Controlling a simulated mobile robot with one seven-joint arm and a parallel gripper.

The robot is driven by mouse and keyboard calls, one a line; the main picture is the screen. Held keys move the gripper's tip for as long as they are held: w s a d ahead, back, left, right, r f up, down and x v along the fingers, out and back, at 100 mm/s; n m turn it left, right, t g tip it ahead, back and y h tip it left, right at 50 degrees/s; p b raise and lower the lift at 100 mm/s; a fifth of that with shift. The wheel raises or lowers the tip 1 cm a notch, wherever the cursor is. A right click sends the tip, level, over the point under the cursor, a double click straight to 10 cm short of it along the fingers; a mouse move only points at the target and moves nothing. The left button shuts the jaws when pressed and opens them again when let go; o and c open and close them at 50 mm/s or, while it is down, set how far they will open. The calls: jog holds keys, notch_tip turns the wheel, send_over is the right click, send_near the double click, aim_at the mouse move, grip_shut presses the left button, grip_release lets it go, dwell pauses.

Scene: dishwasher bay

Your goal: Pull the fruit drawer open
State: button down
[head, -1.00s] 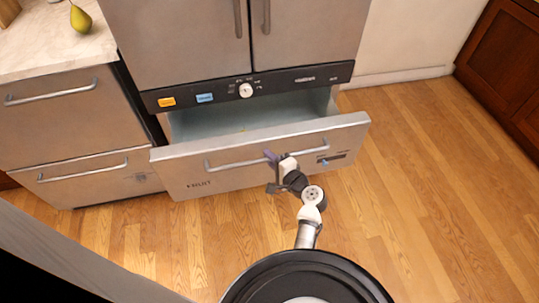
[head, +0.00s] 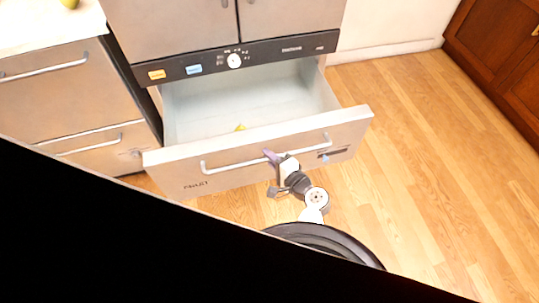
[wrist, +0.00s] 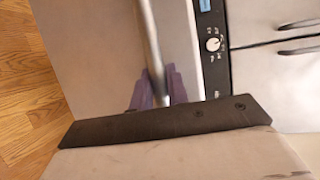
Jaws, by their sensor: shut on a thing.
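The fruit drawer (head: 185,172) is a wide steel-fronted drawer below the control panel. It stands well out, showing its pale interior (head: 240,98) and a small yellow thing (head: 240,127) just behind the front. Its long bar handle (head: 235,164) runs across the front. My gripper (head: 272,158) is shut on the handle, right of its middle. In the wrist view, the purplish fingers (wrist: 152,92) sit on both sides of the handle bar (wrist: 153,45). Part of the grip is hidden by my wrist.
The black control panel (head: 280,52) with a white dial (head: 234,61) is above the drawer. Steel drawers (head: 55,95) under a pale counter (head: 45,25) stand at left. The wooden floor (head: 440,150) is clear at right. A dark shape covers the lower left.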

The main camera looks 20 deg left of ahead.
jog(key=c, duration=1.4)
grip_release()
jog(key=shift+o, duration=0.2)
jog(key=shift+s+d, duration=0.1)
jog(key=shift+d, duration=0.05)
